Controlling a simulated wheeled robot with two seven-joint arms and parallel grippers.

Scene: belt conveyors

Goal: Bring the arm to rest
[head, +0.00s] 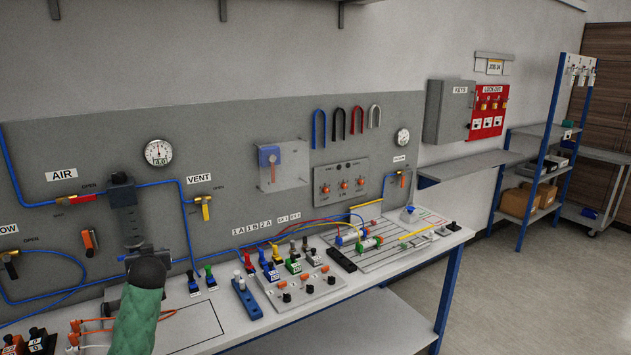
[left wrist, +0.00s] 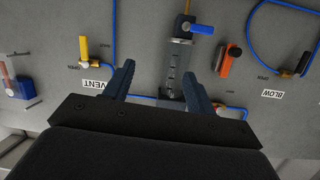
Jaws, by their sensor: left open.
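My left arm, in a green sleeve, comes in from the bottom left of the head view. Its dark wrist hides most of the left gripper (head: 146,253), which is in front of the wall panel's lower left. In the left wrist view the left gripper (left wrist: 158,82) is open, with two blue-grey fingers apart and nothing held between them. A dark cylindrical air unit (head: 127,212) is on the panel just beyond the gripper. It also shows past the fingers in the left wrist view (left wrist: 175,75); I cannot tell the exact gap. My right gripper is in neither view.
The grey panel (head: 230,125) carries gauges, valves and blue air lines close to the arm. The bench (head: 200,325) below holds several switches, small blocks and a control box (head: 292,288). Open floor (head: 540,290) lies to the right, before a blue-post shelf (head: 540,160).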

